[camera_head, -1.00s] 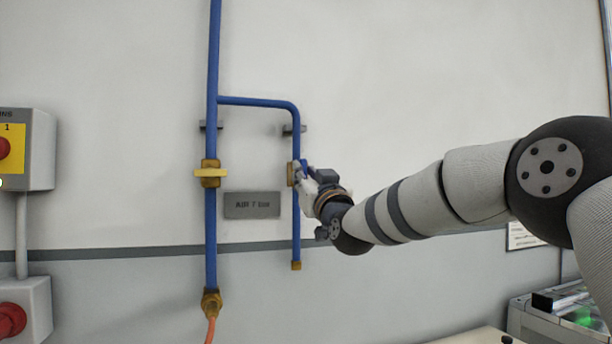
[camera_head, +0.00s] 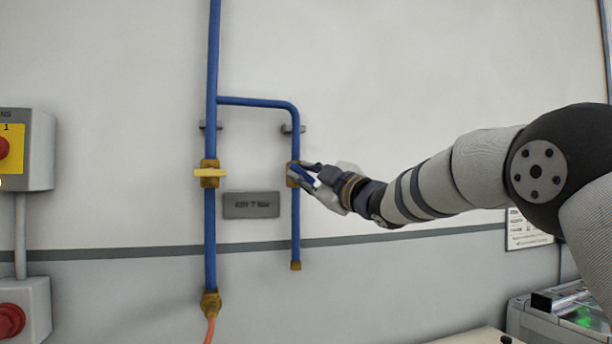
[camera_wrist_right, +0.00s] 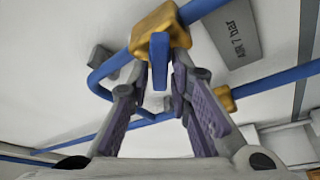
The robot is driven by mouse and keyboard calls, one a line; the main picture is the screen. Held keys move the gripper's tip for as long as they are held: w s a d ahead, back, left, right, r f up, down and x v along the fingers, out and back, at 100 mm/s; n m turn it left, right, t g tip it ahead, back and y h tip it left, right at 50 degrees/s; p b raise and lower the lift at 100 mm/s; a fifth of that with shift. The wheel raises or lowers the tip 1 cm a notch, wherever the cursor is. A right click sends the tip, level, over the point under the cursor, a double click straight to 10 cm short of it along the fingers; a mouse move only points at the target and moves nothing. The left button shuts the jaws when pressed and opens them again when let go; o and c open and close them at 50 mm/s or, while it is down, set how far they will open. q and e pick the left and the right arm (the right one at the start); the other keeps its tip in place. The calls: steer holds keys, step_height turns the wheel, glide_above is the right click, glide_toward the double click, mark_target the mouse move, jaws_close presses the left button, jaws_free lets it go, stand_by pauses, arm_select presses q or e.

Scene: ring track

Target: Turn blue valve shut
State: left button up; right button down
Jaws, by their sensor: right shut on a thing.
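The blue valve has a brass body (camera_head: 293,174) on the right, shorter blue pipe, and it also shows in the wrist view (camera_wrist_right: 160,28). Its blue lever (camera_head: 302,174) slants down to the right in the head view. In the wrist view the lever (camera_wrist_right: 159,58) stands between the two fingers. My right gripper (camera_head: 309,176) reaches in from the right and is shut on the lever. Its fingers (camera_wrist_right: 160,84) sit on both sides of it in the wrist view. The exact contact is partly hidden. My left gripper is not in view.
A yellow-handled valve (camera_head: 210,173) sits on the long blue pipe (camera_head: 211,230) to the left. A grey AIR 7 bar sign (camera_head: 251,205) is between the pipes. A box with a red button (camera_head: 28,150) is at far left.

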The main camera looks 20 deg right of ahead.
steer(key=n, duration=0.2)
steer(key=n+g, duration=0.1)
steer(key=n, duration=0.1)
steer(key=shift+g+y, duration=0.3)
steer(key=shift+n+g, duration=0.7)
steer(key=shift+n, duration=1.3)
steer(key=shift+r, duration=0.1)
steer(key=c, duration=1.6)
jaws_free()
steer(key=shift+d, duration=0.1)
steer(key=v, duration=1.2)
